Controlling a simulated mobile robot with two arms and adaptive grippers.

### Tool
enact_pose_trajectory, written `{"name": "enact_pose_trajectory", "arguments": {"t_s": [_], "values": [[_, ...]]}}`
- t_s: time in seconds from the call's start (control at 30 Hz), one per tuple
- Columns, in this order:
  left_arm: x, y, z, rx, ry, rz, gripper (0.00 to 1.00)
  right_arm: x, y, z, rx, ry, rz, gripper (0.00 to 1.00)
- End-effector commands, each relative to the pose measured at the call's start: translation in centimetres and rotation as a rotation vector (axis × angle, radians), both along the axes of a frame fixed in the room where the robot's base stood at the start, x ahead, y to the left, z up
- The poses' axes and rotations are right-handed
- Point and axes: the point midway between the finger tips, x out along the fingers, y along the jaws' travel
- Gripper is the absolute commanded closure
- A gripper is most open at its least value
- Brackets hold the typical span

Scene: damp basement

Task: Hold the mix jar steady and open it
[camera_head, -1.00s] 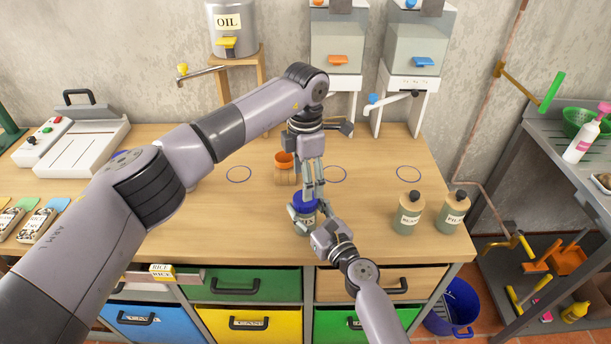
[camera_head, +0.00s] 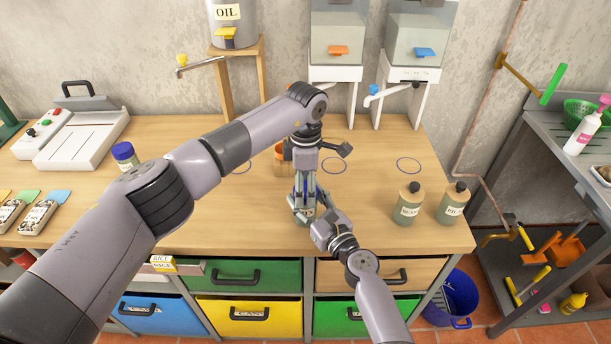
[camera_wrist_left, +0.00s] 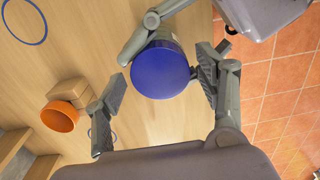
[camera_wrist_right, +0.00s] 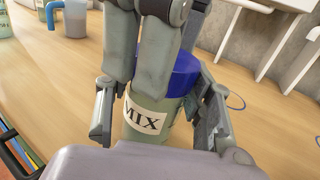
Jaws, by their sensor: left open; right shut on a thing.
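The mix jar (camera_wrist_right: 146,126) is grey-green with a white MIX label and a blue lid (camera_wrist_left: 161,70). It stands upright near the table's front edge. In the head view it is mostly hidden by my grippers. My right gripper (camera_wrist_right: 157,118) is shut on the jar's body from the front, one finger on each side. My left gripper (camera_wrist_left: 160,86) points down from above, open, with its fingers on either side of the blue lid. In the left wrist view a gap shows on the lid's left; the right finger is close to its rim.
Blue circles (camera_head: 409,166) mark the table. Closed drawers (camera_head: 250,275) lie below the front edge.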

Motion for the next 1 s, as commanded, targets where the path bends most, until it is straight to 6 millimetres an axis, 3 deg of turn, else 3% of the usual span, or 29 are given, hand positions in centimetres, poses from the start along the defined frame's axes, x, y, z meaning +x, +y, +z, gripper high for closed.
{"name": "enact_pose_trajectory", "arguments": {"t_s": [0.27,1.0], "values": [[0.00,-0.03,-0.21,-0.001,0.000,0.000,0.35,-0.01,0.00,-0.06,0.000,0.001,0.000,1.00],[0.01,-0.03,-0.18,-0.001,-0.001,0.000,0.84,-0.02,0.01,-0.06,0.000,0.001,0.000,1.00]]}}
